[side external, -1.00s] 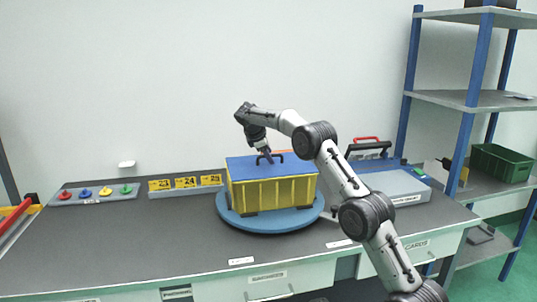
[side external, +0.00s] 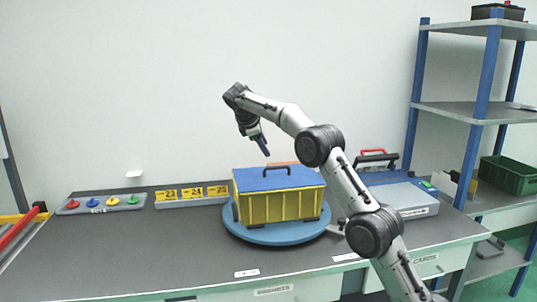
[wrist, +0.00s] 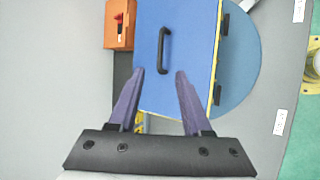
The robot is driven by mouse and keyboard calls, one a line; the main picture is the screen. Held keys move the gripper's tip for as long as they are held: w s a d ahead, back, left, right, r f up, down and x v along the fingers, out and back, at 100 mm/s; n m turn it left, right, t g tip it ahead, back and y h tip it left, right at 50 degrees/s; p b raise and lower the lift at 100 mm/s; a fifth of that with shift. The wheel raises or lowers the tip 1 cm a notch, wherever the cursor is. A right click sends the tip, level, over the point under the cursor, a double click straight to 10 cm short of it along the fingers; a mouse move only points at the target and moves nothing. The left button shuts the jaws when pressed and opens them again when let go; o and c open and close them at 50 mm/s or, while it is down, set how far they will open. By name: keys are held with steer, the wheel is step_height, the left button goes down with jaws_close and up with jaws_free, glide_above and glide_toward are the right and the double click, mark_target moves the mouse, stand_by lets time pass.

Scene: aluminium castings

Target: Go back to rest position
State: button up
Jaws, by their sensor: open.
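The box stands on a round blue turntable (side external: 285,236), which also shows in the wrist view (wrist: 244,60).
Yellow number plates (side external: 192,194) and a strip of coloured knobs (side external: 103,203) lie left on the grey bench (side external: 150,250). A grey-topped case (side external: 400,197) lies right of the turntable. A blue-post shelf (side external: 468,109) stands at right. An orange box (wrist: 119,24) shows in the wrist view.

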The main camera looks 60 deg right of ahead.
steer(key=shift+a+r, duration=0.35)
steer(key=shift+r, duration=0.1)
